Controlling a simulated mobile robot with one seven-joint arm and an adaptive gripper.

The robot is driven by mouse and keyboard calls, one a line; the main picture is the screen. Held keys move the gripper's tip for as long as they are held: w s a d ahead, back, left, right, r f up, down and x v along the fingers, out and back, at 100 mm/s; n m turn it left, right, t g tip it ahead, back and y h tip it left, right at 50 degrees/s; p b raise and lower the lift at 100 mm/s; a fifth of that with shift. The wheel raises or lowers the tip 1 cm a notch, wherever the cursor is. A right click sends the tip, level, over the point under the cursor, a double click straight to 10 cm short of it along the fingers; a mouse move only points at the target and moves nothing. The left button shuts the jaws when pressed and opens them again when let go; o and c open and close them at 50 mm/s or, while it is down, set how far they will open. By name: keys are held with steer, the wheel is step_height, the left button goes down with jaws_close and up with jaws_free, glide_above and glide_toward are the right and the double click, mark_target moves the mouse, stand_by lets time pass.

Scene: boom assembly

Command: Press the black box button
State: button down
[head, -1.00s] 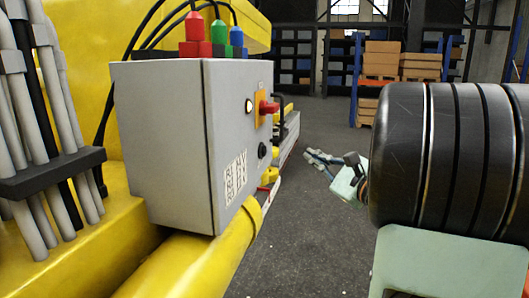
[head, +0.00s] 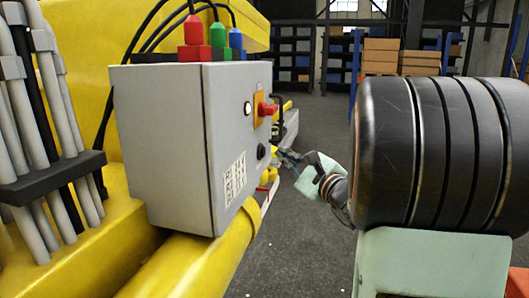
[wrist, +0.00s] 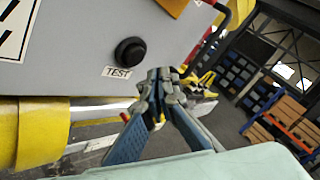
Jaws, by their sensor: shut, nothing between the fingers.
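The grey control box (head: 160,140) stands on the yellow boom in the head view. Its black button (head: 262,151) is on the right-hand face, below a red switch (head: 267,109). In the wrist view the round black button (wrist: 130,52) sits on the grey panel above a "TEST" label. My gripper (head: 279,155) is close to that face in the head view, near the button's height. In the wrist view my gripper (wrist: 160,75) is shut and empty, below and to the right of the button. I see a gap between them there; contact is not visible.
Yellow boom tubes (head: 190,250) run below the box, and grey hoses (head: 25,120) stand at the left. Cables and coloured plugs (head: 195,33) top the box. Shelves with cardboard boxes (head: 380,55) are far behind. Open floor (head: 300,230) lies right of the boom.

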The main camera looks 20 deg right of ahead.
steer(key=shift+w+a, duration=0.4)
steer(key=shift+a, duration=0.25)
steer(key=shift+a+f+b, duration=0.1)
steer(key=shift+b, duration=0.35)
stand_by(0.6)
steer(key=shift+w+a+b, duration=0.25)
steer(key=shift+b, duration=0.1)
steer(key=shift+w+a+b, duration=0.3)
steer(key=shift+a+b, duration=0.1)
steer(key=shift+a, duration=0.05)
stand_by(0.8)
steer(key=shift+s+d, duration=0.1)
steer(key=shift+d, duration=0.05)
steer(key=shift+s+d+b, duration=0.3)
steer(key=shift+s+d, duration=0.15)
steer(key=shift+d, duration=0.15)
steer(key=shift+s+d+b, duration=0.35)
steer(key=shift+s+d, duration=0.35)
steer(key=shift+d, duration=0.35)
steer(key=shift+s+d+b, duration=0.3)
steer(key=shift+s+d, duration=0.4)
steer(key=shift+d, duration=0.35)
